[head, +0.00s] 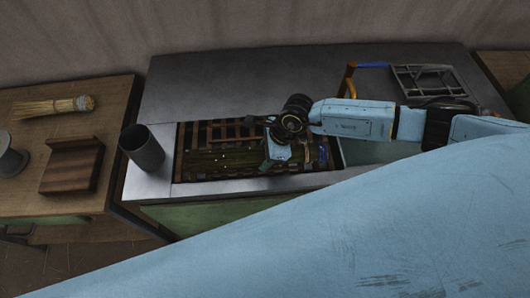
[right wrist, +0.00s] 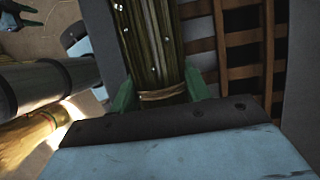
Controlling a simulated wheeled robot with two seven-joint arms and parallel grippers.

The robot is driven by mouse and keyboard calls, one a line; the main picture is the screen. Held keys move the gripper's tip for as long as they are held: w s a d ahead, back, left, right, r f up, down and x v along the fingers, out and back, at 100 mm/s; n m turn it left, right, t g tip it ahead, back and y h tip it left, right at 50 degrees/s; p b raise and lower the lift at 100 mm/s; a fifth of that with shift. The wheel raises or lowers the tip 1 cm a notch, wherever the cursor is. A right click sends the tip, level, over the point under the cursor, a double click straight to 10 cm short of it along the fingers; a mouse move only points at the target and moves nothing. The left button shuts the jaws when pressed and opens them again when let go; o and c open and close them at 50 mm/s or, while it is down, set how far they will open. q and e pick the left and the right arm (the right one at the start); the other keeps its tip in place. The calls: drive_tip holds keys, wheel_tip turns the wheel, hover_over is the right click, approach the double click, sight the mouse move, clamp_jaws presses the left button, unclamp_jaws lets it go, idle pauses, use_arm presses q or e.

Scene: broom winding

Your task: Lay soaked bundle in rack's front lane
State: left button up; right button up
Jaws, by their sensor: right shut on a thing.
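The soaked bundle (head: 222,162) is dark olive straw with bright water drops and lies lengthwise along the front part of the rack. It also shows in the right wrist view (right wrist: 152,45), with a pale binding near its held end. The rack (head: 222,132) has brown wooden slats and sits in the sink opening; its slats show right of the bundle in the right wrist view (right wrist: 243,38). My right gripper (head: 277,158) is shut on the bundle's right end, its green fingertips (right wrist: 161,92) on either side. I cannot tell whether the bundle rests on the slats.
A dark grey cylinder (head: 142,148) stands at the counter's left edge. A side table at left holds a dry straw bundle (head: 55,106) and a wooden block (head: 72,166). A metal frame (head: 430,80) lies at back right. The back counter is clear at left.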

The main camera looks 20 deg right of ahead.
idle(0.3)
drive_tip(key=o, duration=1.1)
drive_tip(key=shift+r, duration=0.1)
drive_tip(key=v, duration=1.3)
drive_tip(key=shift+r, duration=0.1)
